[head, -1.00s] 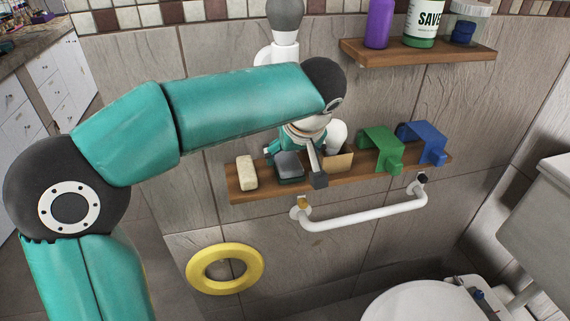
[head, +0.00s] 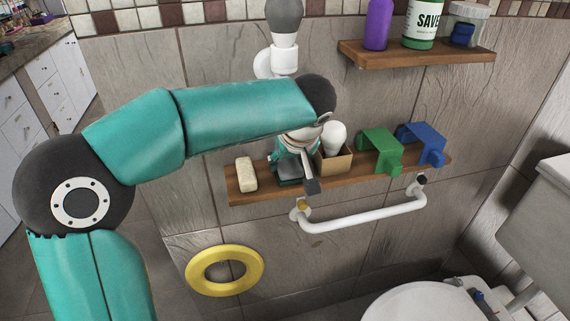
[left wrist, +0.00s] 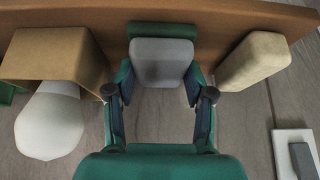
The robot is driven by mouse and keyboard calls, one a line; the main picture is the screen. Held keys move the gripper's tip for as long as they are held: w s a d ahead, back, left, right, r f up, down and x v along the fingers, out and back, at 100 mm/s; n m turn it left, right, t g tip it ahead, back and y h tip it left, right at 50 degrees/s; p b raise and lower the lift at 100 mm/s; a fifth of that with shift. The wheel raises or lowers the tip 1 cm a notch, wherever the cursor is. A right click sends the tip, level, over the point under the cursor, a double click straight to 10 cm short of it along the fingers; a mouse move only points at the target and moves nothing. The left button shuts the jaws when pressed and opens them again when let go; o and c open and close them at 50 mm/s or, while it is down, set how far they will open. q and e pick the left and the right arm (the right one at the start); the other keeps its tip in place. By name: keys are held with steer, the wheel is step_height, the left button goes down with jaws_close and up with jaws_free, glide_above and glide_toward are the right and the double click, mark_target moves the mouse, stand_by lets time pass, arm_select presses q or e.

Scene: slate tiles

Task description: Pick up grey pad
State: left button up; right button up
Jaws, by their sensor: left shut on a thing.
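The grey pad (left wrist: 163,62) is a small rounded block in the left wrist view, between the two fingers of my left gripper (left wrist: 161,88). The fingers are closed against its left and right sides. A dark green piece (left wrist: 163,30) shows at its far edge; I cannot tell if it belongs to the pad. In the head view, my left gripper (head: 289,160) is over the wooden shelf (head: 240,196), and the pad is mostly hidden behind it. The pad is at the shelf, and I cannot tell whether it still touches the wood. My right gripper is not in view.
A cream soap bar (head: 246,174) is left of the pad. A cardboard box (head: 334,162) with a white bulb (head: 334,137) stands close on the right, then green (head: 380,149) and blue (head: 424,145) brackets. A white rail (head: 365,217) runs below; a yellow ring (head: 225,271) is lower left.

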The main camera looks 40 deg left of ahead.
mark_target(289, 163)
arm_select(q)
steer(key=shift+r, duration=0.1)
steer(key=shift+r, duration=0.5)
step_height(289, 163, up, 2)
steer(key=shift+r, duration=0.1)
steer(key=s+d+b, duration=0.3)
steer(key=s+d, duration=0.8)
steer(key=d, duration=0.2)
steer(key=shift+s+d, duration=0.35)
